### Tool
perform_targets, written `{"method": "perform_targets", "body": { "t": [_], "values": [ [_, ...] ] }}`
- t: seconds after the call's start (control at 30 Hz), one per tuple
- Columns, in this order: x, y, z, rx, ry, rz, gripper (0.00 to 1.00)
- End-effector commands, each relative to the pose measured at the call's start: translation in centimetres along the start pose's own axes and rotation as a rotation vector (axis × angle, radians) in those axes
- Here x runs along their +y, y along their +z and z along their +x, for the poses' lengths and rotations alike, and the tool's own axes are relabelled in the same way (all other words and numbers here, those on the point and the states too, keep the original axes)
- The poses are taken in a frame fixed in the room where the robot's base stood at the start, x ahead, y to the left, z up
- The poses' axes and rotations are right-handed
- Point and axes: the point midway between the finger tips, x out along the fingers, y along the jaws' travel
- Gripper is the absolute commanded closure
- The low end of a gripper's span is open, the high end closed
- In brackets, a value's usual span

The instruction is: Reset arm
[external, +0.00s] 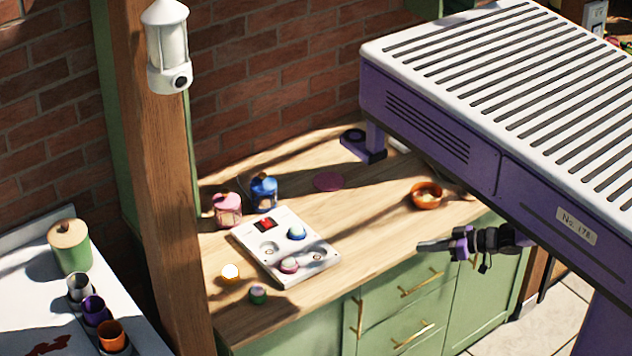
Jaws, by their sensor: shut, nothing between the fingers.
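My gripper (432,245) is in the external view, right of centre, with dark fingers pointing left. It is shut and empty, in front of the counter's front edge and above the green drawers. The purple and black wrist is behind it to the right. The rest of my arm is largely hidden by the big purple and white housing in the foreground.
The wooden counter (370,230) holds a white panel (268,262) with round pieces, pink (228,208) and blue (264,188) lanterns, and an orange bowl (427,197). A wooden post (160,200) stands left. The counter between panel and bowl is clear.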

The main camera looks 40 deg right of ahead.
Motion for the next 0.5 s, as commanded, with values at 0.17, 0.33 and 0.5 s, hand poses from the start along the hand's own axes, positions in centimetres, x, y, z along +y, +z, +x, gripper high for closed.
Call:
{"method": "perform_targets", "body": {
  "t": [0.17,0.33,0.5],
  "values": [
    [-4.6,-1.3,0.0,0.053,0.179,0.015,1.00],
    [-7.6,-4.1,0.9,0.089,0.347,0.024,1.00],
    [-9.0,-7.5,1.8,0.113,0.490,0.033,1.00]
  ]
}}
